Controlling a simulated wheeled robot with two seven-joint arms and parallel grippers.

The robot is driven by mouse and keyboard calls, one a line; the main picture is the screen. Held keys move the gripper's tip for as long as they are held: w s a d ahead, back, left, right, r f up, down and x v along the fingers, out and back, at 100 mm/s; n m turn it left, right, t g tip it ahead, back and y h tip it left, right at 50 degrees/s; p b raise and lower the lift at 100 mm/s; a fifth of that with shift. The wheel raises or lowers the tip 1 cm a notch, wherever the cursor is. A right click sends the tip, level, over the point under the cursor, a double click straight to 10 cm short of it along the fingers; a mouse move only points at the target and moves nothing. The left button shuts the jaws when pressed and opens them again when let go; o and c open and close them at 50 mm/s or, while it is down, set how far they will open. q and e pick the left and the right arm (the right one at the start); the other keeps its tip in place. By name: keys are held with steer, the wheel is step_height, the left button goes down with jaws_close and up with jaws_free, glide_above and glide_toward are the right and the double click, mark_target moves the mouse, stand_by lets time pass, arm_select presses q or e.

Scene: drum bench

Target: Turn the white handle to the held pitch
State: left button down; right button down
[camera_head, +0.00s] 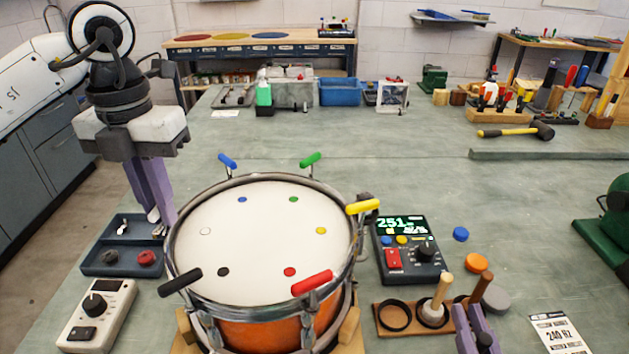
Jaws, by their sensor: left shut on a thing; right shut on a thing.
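The drum (262,260) stands in the middle with coloured handles around its rim and matching dots on its head. The white dot (205,231) is at the left. My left gripper (154,208) points down at the drum's left edge, shut on a small whitish piece that I take for the white handle (153,215), mostly hidden by the fingers. The meter (408,250) reads about 251. A card (557,335) at the lower right reads about 240 Hz. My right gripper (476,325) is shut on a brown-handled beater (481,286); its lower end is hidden.
Blue (227,160), green (310,159), yellow (362,207), red (312,283) and black (180,282) handles stick out around the rim. A pale-handled beater (438,295) stands in the wooden rack (392,328). A tray (105,258) and white box (95,310) sit left.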

arm_select(q)
steer(key=shift+r, duration=0.15)
steer(key=c, duration=1.8)
jaws_free()
steer(key=shift+c, duration=0.2)
